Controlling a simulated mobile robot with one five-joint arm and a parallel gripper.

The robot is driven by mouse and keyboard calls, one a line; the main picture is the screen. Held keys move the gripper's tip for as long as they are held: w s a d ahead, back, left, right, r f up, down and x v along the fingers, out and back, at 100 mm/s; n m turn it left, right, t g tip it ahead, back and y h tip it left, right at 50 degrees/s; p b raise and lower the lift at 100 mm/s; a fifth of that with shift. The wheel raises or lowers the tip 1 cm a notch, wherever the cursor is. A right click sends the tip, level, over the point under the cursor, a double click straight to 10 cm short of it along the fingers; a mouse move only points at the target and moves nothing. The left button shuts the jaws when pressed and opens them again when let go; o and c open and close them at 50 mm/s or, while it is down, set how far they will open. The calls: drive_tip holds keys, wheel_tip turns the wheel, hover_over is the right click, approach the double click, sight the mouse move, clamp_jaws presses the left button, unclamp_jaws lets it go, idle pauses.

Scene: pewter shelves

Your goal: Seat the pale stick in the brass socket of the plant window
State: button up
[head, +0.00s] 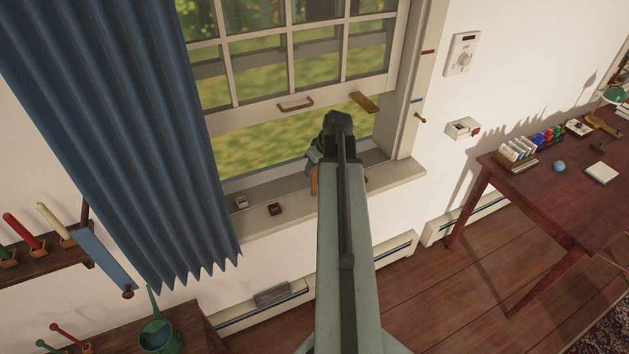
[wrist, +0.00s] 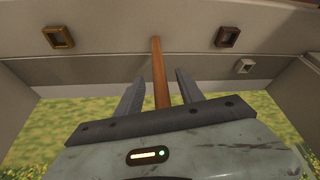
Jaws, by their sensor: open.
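My gripper (head: 314,156) is over the window sill, with its jaws open. In the wrist view its two fingers (wrist: 155,92) stand either side of an orange-brown stick (wrist: 158,70), with gaps visible on both sides. The stick's lower part shows beside my arm in the head view (head: 315,182). A cream stick-like piece (head: 53,221) stands in a holder on the left shelf.
A dark red socket (head: 275,209) and a white socket (head: 241,202) are on the sill (head: 395,173). The sash (head: 250,112) is raised over an opening. A blue curtain (head: 110,120) hangs close on the left. A red-brown desk (head: 550,195) stands right.

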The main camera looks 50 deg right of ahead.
drive_tip(key=shift+b+x, duration=0.3)
drive_tip(key=shift+x, duration=0.8)
clamp_jaws()
drive_tip(key=shift+r, duration=0.15)
